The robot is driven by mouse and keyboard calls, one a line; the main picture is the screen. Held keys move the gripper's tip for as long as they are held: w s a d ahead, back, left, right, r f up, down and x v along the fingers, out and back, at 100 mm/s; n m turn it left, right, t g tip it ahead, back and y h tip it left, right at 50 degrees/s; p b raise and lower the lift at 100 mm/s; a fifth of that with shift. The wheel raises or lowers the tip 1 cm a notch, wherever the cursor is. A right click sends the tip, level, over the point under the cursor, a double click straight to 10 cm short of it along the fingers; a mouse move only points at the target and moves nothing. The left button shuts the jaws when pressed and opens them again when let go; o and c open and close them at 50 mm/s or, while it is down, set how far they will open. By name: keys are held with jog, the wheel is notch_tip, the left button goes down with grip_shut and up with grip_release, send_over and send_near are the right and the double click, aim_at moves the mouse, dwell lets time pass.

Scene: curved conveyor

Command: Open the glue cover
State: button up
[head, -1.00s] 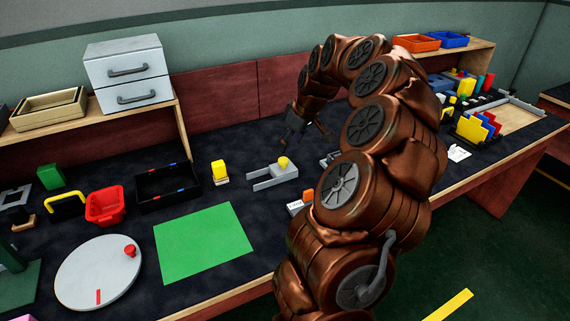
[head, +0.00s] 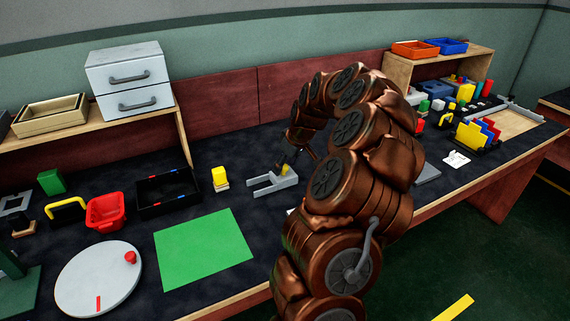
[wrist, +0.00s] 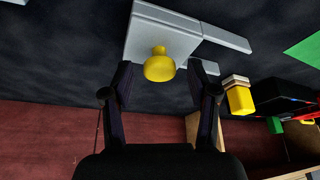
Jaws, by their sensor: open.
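A yellow round knob-like cap (wrist: 160,66) stands on the wide end of a grey forked fixture (wrist: 150,35). In the head view the forked fixture (head: 262,186) lies on the dark table, with the yellow cap (head: 285,168) partly behind my gripper (head: 291,155). In the wrist view my gripper (wrist: 160,75) is open, with one finger on each side of the cap and gaps between. It appears apart from the cap; the depth between them is hard to judge. I cannot tell for sure that this cap is the glue cover.
A black tray (head: 166,205), red bin (head: 105,212) and green sheet (head: 203,248) lie further left. My arm hides much of the table's middle.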

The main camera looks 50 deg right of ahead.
jog(key=shift+c, duration=0.3)
grip_shut()
